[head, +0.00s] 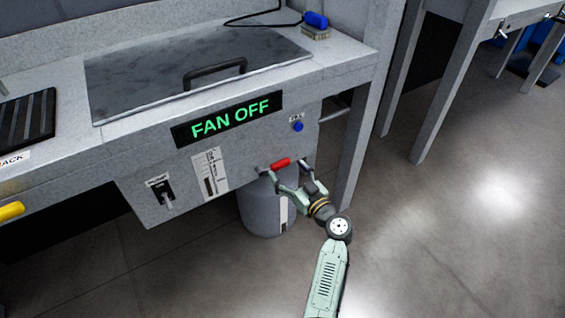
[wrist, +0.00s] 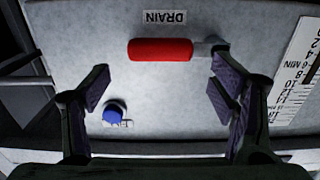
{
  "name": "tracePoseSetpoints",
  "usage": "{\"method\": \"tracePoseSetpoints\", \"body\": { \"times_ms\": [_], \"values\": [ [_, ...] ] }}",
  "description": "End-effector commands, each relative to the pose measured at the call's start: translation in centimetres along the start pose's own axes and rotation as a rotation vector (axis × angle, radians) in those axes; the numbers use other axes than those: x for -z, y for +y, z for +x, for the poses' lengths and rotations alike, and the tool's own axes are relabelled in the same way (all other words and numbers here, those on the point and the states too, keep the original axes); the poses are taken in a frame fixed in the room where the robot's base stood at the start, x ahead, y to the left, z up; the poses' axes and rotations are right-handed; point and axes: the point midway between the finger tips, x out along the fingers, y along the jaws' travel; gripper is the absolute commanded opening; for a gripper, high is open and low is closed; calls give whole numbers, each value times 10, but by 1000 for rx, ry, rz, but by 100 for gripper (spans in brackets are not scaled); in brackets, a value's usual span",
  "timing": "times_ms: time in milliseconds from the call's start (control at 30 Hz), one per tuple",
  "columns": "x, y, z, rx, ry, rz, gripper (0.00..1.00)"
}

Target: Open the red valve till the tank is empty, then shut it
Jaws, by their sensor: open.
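The red valve handle (head: 281,164) lies roughly level across the front of the grey bench panel. In the wrist view the red handle (wrist: 160,51) lies crosswise on a metal stem at its right, by an upside-down DRAIN label (wrist: 165,17). My gripper (head: 288,173) is open close in front of the handle, a finger toward each end. In the wrist view my gripper (wrist: 160,88) shows nothing held between its fingers. A scale strip (head: 209,175) with numbers is on the panel; it also shows in the wrist view (wrist: 297,75). Its level is unclear.
A grey cylinder (head: 265,210) stands on the floor below the valve. A handled lid (head: 190,72) lies on the bench.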

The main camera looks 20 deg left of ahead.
Motion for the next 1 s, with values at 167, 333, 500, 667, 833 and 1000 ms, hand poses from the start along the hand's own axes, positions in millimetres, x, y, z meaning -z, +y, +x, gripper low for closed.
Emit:
{"method": "tracePoseSetpoints", "body": {
  "times_ms": [167,333,500,667,833,1000],
  "values": [
    [1,0,26,1,-1,0,78],
    [0,0,36,0,-1,-1,78],
    [0,0,37,-1,-1,-1,78],
    [0,0,37,0,-1,-1,74],
    [0,0,37,0,-1,-1,63],
    [0,0,37,0,-1,-1,52]
  ]
}}
